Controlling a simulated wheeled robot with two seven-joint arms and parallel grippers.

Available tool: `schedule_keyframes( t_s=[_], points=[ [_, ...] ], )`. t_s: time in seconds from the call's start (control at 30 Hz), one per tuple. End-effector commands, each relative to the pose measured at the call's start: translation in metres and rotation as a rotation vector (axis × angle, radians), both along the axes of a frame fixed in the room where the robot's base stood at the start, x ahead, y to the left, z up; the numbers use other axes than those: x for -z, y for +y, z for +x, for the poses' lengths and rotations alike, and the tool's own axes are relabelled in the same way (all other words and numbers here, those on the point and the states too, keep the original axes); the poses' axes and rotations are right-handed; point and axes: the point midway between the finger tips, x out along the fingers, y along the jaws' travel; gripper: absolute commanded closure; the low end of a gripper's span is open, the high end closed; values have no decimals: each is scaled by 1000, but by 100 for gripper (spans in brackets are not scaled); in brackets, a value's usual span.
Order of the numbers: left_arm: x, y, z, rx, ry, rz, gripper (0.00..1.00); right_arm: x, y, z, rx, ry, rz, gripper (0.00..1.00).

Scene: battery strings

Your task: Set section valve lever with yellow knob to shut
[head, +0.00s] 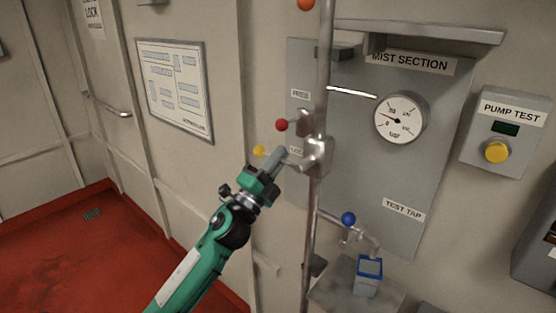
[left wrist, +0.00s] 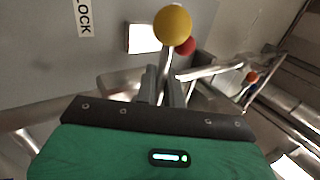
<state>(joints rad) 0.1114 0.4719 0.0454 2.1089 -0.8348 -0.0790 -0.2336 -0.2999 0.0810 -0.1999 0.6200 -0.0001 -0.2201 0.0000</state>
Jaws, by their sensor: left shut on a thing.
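The yellow knob (head: 259,150) is the ball end of a short metal lever on the vertical pipe (head: 320,90). The lever sticks out to the left of the valve body (head: 317,155). My left gripper (head: 276,160) is shut on this lever, between knob and pipe, and its fingers hide much of the lever. In the left wrist view the yellow knob (left wrist: 172,25) stands just beyond the fingertips (left wrist: 165,88). My right gripper is not in view.
A red knob (head: 281,125) sits on another lever just above. An orange knob (head: 306,3) is higher on the pipe. A blue knob (head: 348,218) is on the test tap above a blue-rimmed container (head: 368,278). A gauge (head: 401,117) is on the panel (head: 440,150) behind.

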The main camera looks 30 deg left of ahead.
Motion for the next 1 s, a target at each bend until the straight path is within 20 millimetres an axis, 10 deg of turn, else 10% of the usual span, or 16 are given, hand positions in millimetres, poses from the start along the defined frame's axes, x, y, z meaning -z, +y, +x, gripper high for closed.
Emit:
schedule_keyframes(
  t_s=[0.23, 0.33, 1.0],
  points=[
    [-2, 0, 0, -1, -5, 3, 100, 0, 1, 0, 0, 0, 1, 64],
    [-2, 0, 0, -1, -4, 3, 74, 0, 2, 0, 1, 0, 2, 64],
    [32, 6, -42, -1, 0, 0, 74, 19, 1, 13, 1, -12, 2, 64]
  ],
)
